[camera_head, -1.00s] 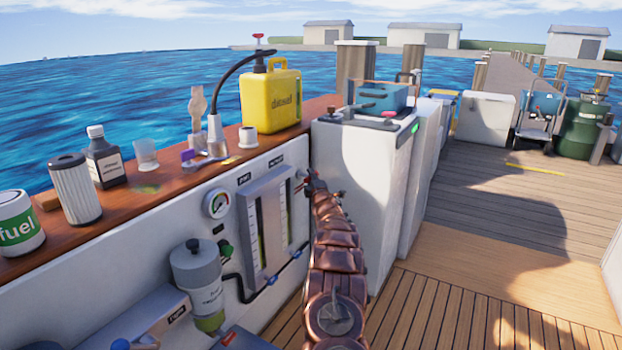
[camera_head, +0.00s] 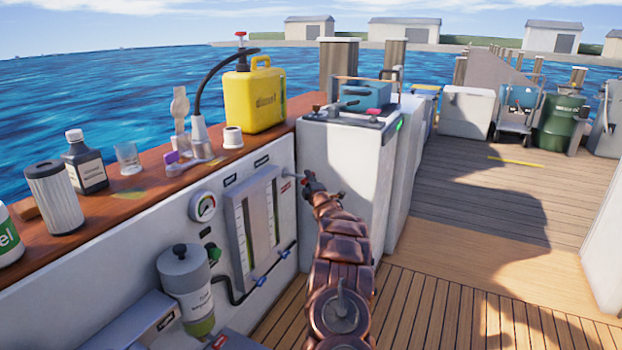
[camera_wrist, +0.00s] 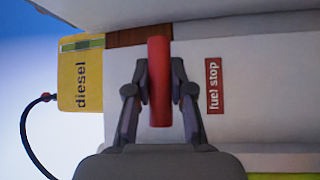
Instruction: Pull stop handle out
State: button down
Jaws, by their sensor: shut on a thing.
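The red stop handle (camera_wrist: 158,75) is an upright bar between the two dark fingers of my gripper (camera_wrist: 160,92) in the wrist view. The fingers are closed against its sides. A red "fuel stop" label (camera_wrist: 213,85) is on the white wall to its right. In the head view my gripper (camera_head: 309,183) is just off the white engine-side panel (camera_head: 284,200). A thin pale rod (camera_head: 292,175) shows between the panel and my gripper. The handle itself is mostly hidden there.
A yellow diesel can (camera_head: 254,98) stands on the wooden ledge (camera_head: 130,205) above. Two sight gauges (camera_head: 250,235) and a round dial (camera_head: 204,207) are left of my gripper. A white console (camera_head: 345,180) stands close behind on the right.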

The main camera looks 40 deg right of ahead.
jog(key=shift+s+d+f, duration=0.1)
jog(key=shift+s+d, duration=0.1)
jog(key=shift+d, duration=0.05)
jog(key=c, duration=1.3)
grip_release()
jog(key=shift+s+d, duration=0.1)
jog(key=shift+o, duration=1.4)
jog(key=shift+a, duration=0.25)
jog(key=v, duration=1.1)
jog(key=shift+s+a, duration=0.2)
jog(key=shift+s, duration=0.15)
